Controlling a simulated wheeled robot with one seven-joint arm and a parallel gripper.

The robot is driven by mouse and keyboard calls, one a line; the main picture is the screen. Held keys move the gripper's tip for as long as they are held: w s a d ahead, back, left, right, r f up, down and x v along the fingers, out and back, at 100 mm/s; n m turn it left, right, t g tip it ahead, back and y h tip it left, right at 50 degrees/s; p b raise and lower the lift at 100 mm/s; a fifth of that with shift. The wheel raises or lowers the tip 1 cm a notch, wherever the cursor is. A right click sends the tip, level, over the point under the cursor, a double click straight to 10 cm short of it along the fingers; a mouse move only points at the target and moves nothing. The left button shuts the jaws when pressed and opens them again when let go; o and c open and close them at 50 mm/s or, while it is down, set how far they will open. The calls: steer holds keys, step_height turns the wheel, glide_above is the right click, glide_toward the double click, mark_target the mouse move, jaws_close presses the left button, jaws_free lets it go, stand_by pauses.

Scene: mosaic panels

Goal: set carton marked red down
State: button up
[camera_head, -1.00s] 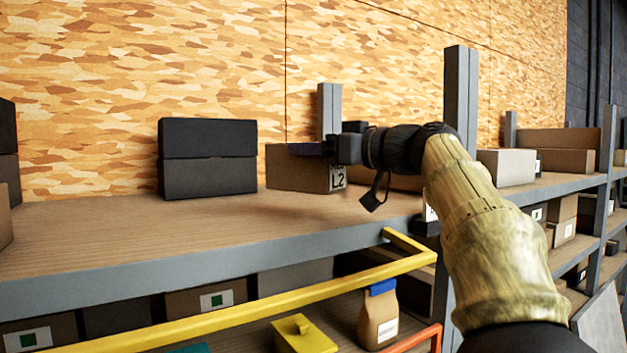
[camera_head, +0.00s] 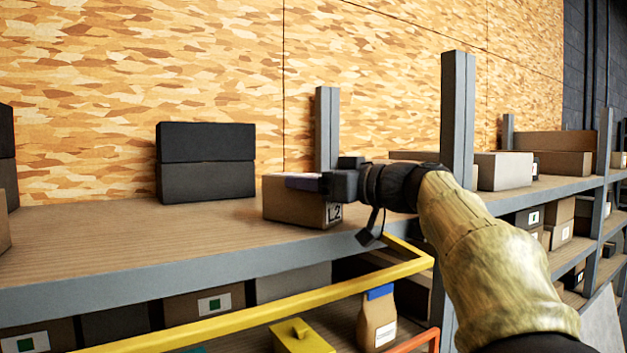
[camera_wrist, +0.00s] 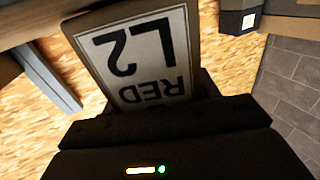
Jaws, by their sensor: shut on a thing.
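The carton marked red (camera_head: 292,207) is a brown box at the shelf's front part, with a white "L2" label on its right end. In the wrist view its label (camera_wrist: 140,60) reads "RED L2" upside down and fills the upper middle. My gripper (camera_head: 308,182) reaches in from the right and is shut on the carton at its top. The carton's base appears at the level of the upper shelf board (camera_head: 150,235); I cannot tell whether it bears its full weight there. The far finger is hidden.
Two stacked dark boxes (camera_head: 206,162) stand left of the carton. A grey upright post (camera_head: 327,130) is behind it and a thicker post (camera_head: 457,115) is to the right. A yellow rail (camera_head: 300,302) runs in front below. Bare board lies between the dark boxes and the front edge.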

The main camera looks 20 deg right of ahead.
steer(key=shift+w+d, duration=0.1)
steer(key=o, duration=1.7)
steer(key=shift+o, duration=0.2)
steer(key=shift+s+d+f+b, duration=0.2)
steer(key=shift+s+d+b, duration=0.15)
steer(key=shift+b, duration=0.1)
steer(key=b+v, duration=0.6)
steer(key=v, duration=0.5)
steer(key=shift+r, duration=0.15)
